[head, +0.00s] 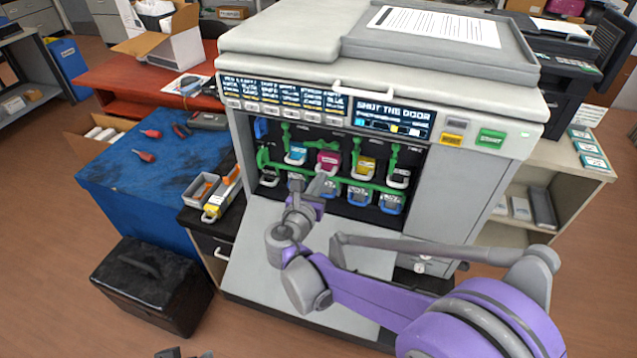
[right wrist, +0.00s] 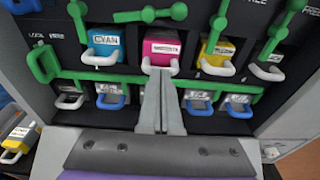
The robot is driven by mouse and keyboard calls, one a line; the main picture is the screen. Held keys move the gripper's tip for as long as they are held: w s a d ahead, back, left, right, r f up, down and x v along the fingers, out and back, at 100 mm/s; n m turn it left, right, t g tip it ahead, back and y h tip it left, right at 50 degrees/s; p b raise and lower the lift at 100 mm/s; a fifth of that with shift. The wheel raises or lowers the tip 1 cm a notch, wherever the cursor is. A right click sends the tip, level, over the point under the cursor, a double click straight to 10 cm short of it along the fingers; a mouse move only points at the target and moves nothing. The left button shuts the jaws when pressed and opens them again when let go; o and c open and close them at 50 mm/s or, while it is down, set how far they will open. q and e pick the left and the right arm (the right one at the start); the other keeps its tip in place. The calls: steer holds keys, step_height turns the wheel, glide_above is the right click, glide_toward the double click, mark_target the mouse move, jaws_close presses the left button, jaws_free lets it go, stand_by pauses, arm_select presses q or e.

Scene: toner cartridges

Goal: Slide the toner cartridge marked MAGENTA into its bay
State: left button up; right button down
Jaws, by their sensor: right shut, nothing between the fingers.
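The magenta cartridge (head: 328,158) sits in the second bay of the upper row of the printer. In the right wrist view its pink body (right wrist: 163,46) shows a white label too small to read surely, with a white handle (right wrist: 160,67) below it. A green lever (right wrist: 150,14) lies roughly level above it. My right gripper (head: 327,182) is shut and empty, just below the cartridge. In the right wrist view its fingertips (right wrist: 161,72) overlap the handle; I cannot tell whether they touch. A small dark piece at the head view's bottom edge may be my left gripper (head: 185,353).
Cyan (right wrist: 104,42) and yellow (right wrist: 218,50) cartridges flank the magenta one. A green rail (right wrist: 130,77) runs below them. The printer's front door (head: 260,265) hangs open. The display (head: 393,118) reads SHUT THE DOOR. A yellow-marked cartridge (head: 218,202) lies on the side cabinet.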

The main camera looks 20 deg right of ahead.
steer(key=shift+w+d, duration=0.4)
steer(key=shift+w, duration=0.15)
steer(key=f+v, duration=0.1)
steer(key=v, duration=0.7)
steer(key=shift+s+a+b, duration=0.3)
steer(key=shift+s, duration=0.1)
steer(key=shift+f, duration=0.15)
